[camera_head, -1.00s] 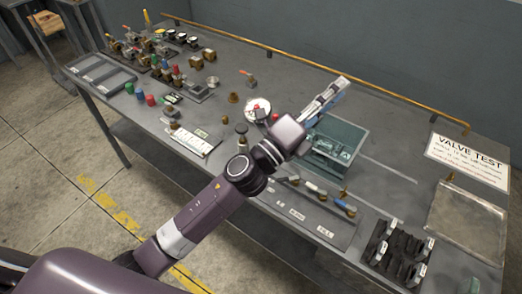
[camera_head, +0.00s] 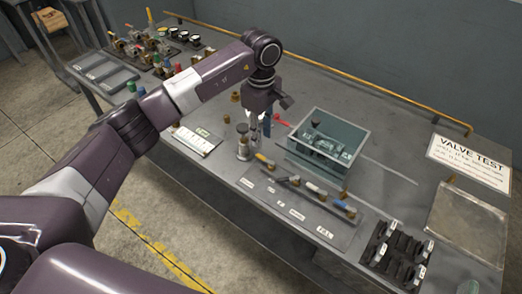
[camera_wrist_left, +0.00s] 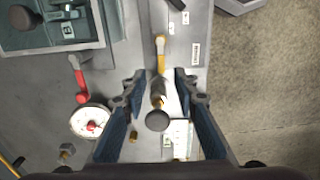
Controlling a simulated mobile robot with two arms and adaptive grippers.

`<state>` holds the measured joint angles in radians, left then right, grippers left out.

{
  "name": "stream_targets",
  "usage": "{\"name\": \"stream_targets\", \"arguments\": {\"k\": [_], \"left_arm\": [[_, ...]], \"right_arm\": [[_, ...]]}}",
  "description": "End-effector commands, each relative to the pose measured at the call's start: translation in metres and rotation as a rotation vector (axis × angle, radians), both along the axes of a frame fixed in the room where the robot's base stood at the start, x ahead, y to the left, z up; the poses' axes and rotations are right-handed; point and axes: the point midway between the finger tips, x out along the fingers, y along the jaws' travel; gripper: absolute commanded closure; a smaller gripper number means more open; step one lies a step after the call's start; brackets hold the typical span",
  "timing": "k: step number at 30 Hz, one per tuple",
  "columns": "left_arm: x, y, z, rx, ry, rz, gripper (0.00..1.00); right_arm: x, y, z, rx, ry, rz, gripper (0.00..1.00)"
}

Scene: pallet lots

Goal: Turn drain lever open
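A row of small valve levers sits on a labelled plate (camera_head: 285,213) at the table's front. The leftmost has a yellow lever (camera_head: 264,159), also seen in the left wrist view (camera_wrist_left: 161,53). The lettering is too small to tell which lever is the drain. My right gripper is not in view.
A clear-walled tank (camera_head: 330,145) stands right of my gripper. A white gauge with a red centre (camera_wrist_left: 90,121) and a red lever (camera_wrist_left: 80,80) lie close by. A black rack (camera_head: 398,252) is at the front right.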

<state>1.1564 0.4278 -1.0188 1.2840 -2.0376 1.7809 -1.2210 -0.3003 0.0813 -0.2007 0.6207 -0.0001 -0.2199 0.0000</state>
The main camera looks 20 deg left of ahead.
Motion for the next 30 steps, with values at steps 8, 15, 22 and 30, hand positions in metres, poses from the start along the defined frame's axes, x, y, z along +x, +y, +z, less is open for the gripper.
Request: {"name": "stream_targets", "arguments": {"k": [8,15,22,30], "left_arm": [[-0.002,0.005,-0.030,0.018,0.009,0.001,0.73],[-0.001,0.004,-0.064,0.016,0.006,0.000,0.73],[0.000,0.004,-0.076,0.015,0.004,0.000,0.73],[0.000,0.004,-0.076,0.015,0.003,0.000,0.83]], "right_arm": [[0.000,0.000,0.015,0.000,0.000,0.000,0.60],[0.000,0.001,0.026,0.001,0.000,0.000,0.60],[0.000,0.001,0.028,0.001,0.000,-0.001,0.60],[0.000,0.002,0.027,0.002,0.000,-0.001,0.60]]}}
